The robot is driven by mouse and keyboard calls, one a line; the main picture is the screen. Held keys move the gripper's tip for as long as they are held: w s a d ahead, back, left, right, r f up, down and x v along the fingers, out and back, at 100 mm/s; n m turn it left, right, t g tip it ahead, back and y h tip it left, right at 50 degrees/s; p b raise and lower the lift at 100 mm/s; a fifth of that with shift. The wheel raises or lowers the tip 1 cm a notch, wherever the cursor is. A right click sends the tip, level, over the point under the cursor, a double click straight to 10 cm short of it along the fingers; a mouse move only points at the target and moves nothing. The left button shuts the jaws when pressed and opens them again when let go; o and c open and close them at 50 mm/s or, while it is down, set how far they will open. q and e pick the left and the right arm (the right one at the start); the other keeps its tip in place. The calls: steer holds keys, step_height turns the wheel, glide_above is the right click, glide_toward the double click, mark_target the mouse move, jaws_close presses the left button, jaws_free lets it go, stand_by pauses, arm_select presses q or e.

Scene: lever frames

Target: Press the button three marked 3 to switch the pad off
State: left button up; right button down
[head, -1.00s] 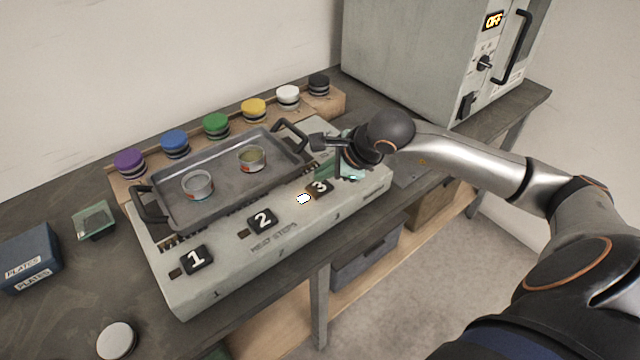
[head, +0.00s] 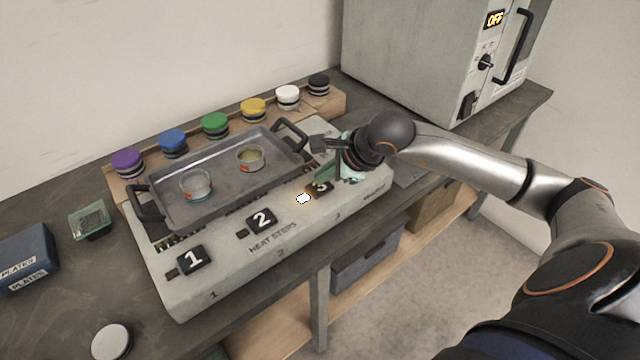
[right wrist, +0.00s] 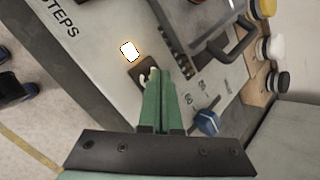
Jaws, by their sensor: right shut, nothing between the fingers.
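The grey heat-steps pad (head: 205,291) stands on the bench with dark square buttons marked 1 (head: 191,260), 2 (head: 262,220) and 3 (head: 322,187). A small lamp (head: 303,198) beside button 3 glows white; it also shows in the right wrist view (right wrist: 130,50). My right gripper (head: 316,181) has green fingers, shut and empty, with their tips at button 3 and hiding part of its digit. In the right wrist view the fingertips (right wrist: 156,74) overlap the button's edge (right wrist: 142,70). I cannot tell whether they touch it. My left gripper is out of view.
A dark tray (head: 217,203) with two open tins sits on the pad. Behind it, several coloured knobs stand on a wooden strip (head: 330,101). A grey cabinet (head: 410,60) reading OFF stands right of them. A blue box (head: 27,258) is at left.

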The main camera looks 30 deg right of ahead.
mark_target(324, 187)
steer(key=shift+f+b, duration=0.3)
steer(key=shift+b, duration=0.05)
steer(key=shift+r, duration=0.75)
steer(key=shift+r+p, duration=0.1)
steer(key=shift+p, duration=0.2)
step_height(324, 187, up, 6)
steer(key=p, duration=0.3)
steer(key=shift+d, duration=0.1)
stand_by(1.4)
